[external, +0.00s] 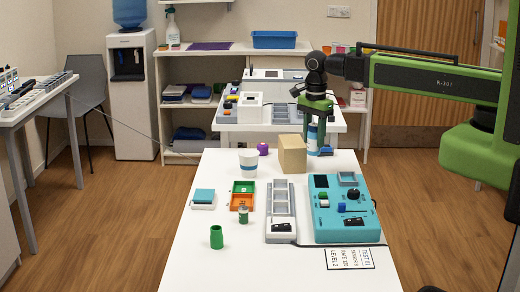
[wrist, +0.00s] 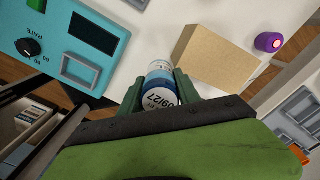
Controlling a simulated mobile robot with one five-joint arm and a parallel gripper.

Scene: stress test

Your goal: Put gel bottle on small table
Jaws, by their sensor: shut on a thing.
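A small bottle with a white printed label and blue bands, likely the gel bottle, is between the fingers of my gripper (wrist: 158,95). The bottle (wrist: 160,93) also shows in the external view (external: 312,138), upright below the wrist. My gripper (external: 314,128) is shut on it, beside the far right corner of the long white front table (external: 215,265). I cannot tell whether the bottle's base touches anything. A second, smaller white table (external: 338,121) stands behind the front one and holds devices. Which table is the small one is not marked.
A cardboard box (external: 292,154) stands just left of the bottle; a purple item (external: 263,149) and white cup (external: 248,163) are farther left. A teal device (external: 343,215) and grey tray unit (external: 280,212) fill the front table's right half.

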